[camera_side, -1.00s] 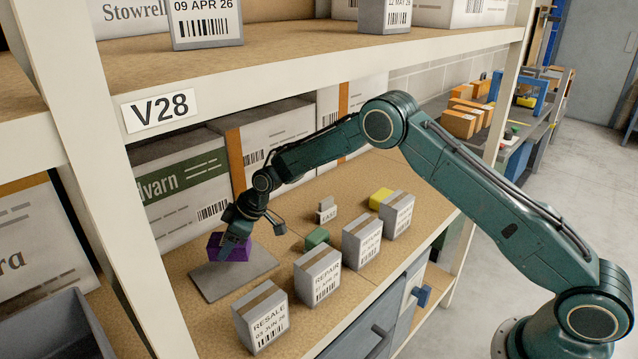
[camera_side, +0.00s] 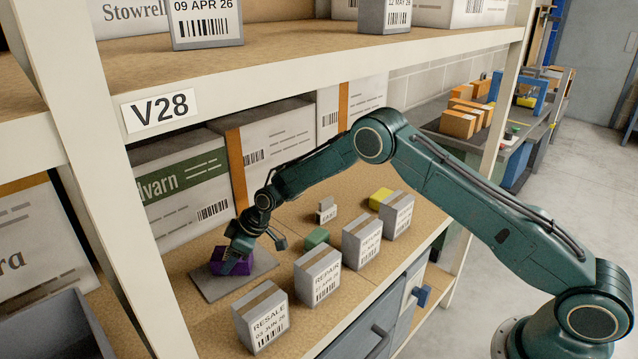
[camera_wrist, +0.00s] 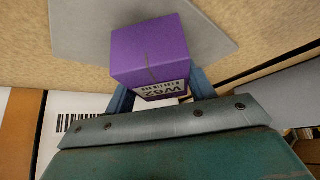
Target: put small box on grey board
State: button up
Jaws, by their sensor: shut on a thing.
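A small purple box (camera_side: 225,261) with a white label is between the jaws of my gripper (camera_side: 238,254). My gripper is shut on it. In the side view the box is at the back left part of the grey board (camera_side: 225,286), which lies flat on the shelf. In the wrist view the purple box (camera_wrist: 150,48) is held between the blue fingers, with the grey board (camera_wrist: 80,30) behind it. I cannot tell whether the box's underside touches the board or is just above it.
Labelled grey boxes stand along the shelf's front: RESALE (camera_side: 262,318), REPAIR (camera_side: 318,275) and others behind. A green block (camera_side: 317,237), a yellow block (camera_side: 381,198) and a small grey item (camera_side: 327,210) sit further right. Large cartons (camera_side: 180,180) line the back.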

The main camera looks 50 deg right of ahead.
jog(key=shift+f, duration=0.1)
jog(key=o, duration=1)
jog(key=shift+o, duration=0.2)
jog(key=shift+v, duration=0.75)
jog(key=v, duration=1)
jog(key=shift+r, duration=0.4)
jog(key=shift+d, duration=0.1)
